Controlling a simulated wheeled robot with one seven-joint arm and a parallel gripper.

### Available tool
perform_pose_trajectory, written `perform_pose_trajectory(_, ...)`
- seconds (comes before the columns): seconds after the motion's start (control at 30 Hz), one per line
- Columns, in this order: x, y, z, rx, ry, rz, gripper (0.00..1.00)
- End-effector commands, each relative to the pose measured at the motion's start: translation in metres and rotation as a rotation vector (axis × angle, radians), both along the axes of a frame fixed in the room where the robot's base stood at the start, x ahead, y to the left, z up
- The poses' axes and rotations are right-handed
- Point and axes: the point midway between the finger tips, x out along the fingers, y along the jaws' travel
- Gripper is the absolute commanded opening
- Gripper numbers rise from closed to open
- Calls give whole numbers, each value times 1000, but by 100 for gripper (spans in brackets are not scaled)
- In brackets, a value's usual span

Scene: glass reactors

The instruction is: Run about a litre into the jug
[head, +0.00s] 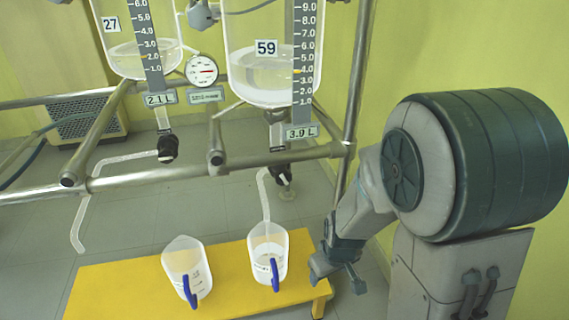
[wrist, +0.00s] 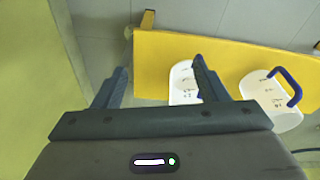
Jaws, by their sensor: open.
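Two clear jugs with blue handles stand on a yellow bench (head: 130,285), a left jug (head: 183,268) and a right jug (head: 268,245). I cannot tell whether either jug holds liquid. A dark valve (head: 281,174) sits below that reactor, partly behind the rail. My gripper (head: 338,278) is open and empty at the bench's right end, right of the right jug. In the wrist view its open fingers (wrist: 158,82) point toward the bench (wrist: 150,60) and jugs (wrist: 270,105).
Reactor 27 (head: 138,48), plate 2.1 L, hangs at left with a black valve (head: 168,148) and a bent outlet tube (head: 85,215). A metal rail (head: 120,181) and upright post (head: 358,80) stand near my arm. A gauge (head: 201,70) hangs between the reactors.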

Motion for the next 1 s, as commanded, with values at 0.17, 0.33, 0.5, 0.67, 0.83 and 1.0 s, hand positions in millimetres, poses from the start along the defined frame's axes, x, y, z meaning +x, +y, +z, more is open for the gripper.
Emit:
perform_pose_trajectory(0.17, 14, 5, -29, -130, -47, 175, 67)
perform_pose_trajectory(0.33, 26, -2, -52, -303, -115, 363, 67)
perform_pose_trajectory(0.5, 39, -14, -61, -521, -192, 583, 67)
perform_pose_trajectory(0.67, 55, -25, -54, -760, -275, 818, 67)
perform_pose_trajectory(0.83, 76, -27, -29, -1050, -376, 1090, 67)
perform_pose_trajectory(1.0, 96, -10, 11, -1371, -496, 1376, 67)
